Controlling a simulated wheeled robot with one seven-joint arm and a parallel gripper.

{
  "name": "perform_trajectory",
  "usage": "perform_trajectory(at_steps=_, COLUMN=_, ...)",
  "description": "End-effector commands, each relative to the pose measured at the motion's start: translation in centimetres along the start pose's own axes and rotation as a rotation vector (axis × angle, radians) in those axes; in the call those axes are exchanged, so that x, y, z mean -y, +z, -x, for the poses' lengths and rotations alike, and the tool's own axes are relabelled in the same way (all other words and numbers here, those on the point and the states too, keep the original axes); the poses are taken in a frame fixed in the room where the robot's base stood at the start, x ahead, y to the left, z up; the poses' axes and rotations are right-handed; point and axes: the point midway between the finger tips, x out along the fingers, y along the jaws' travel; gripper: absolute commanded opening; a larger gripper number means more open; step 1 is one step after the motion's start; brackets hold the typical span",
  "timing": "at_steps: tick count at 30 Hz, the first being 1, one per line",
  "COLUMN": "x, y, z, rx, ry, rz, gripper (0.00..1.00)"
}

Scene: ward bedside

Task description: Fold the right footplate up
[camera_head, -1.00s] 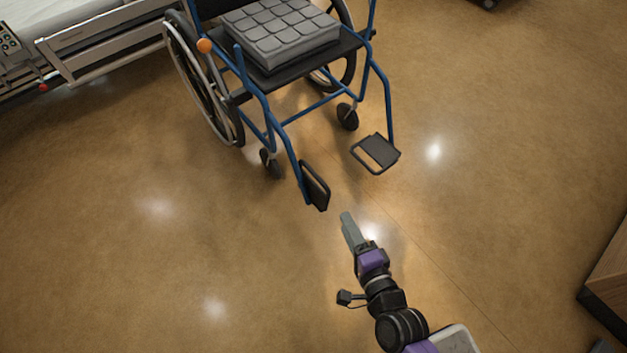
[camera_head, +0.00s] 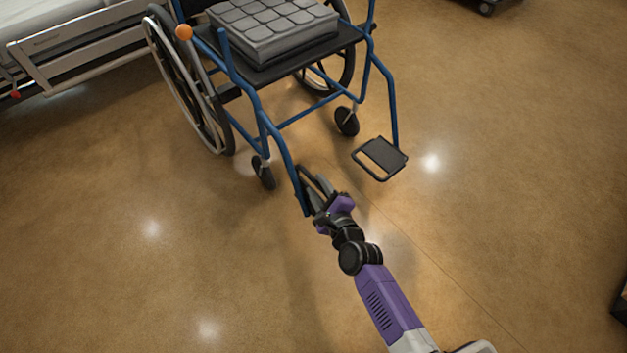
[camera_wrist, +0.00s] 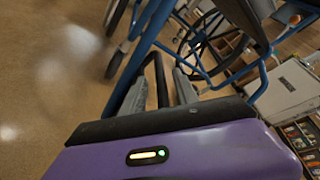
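The blue wheelchair (camera_head: 262,118) faces me. Its footplate at picture left, the chair's right one (camera_head: 308,180), stands upright at the bottom of its blue hanger and is partly covered by my gripper. The other footplate (camera_head: 382,157), at picture right, lies flat. My gripper (camera_head: 318,184) is at the upright footplate. In the wrist view, the grey fingers of my gripper (camera_wrist: 158,82) are apart, with a black bar of the footplate (camera_wrist: 161,78) between them. I cannot tell whether either finger touches it.
A grey cushion (camera_head: 274,27) lies on the wheelchair seat. A bed with a metal rail (camera_head: 85,45) stands at the upper left. A dark caster (camera_head: 263,172) is just behind the upright footplate. The floor around is open.

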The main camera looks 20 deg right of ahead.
Motion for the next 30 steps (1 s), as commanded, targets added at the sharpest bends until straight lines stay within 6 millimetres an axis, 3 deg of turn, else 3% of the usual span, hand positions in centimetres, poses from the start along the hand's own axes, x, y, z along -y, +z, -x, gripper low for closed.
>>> perform_trajectory(at_steps=7, x=0.0, y=0.0, z=-2.8, rx=0.0, ry=0.0, rz=0.002, gripper=0.36)
perform_trajectory(at_steps=19, x=0.0, y=0.0, z=-3.5, rx=0.0, ry=0.0, rz=0.003, gripper=0.36)
perform_trajectory(at_steps=24, x=0.0, y=0.0, z=-3.4, rx=0.0, ry=0.0, rz=0.002, gripper=0.03)
perform_trajectory(at_steps=30, x=0.0, y=0.0, z=-3.4, rx=0.0, ry=0.0, rz=0.002, gripper=0.0)
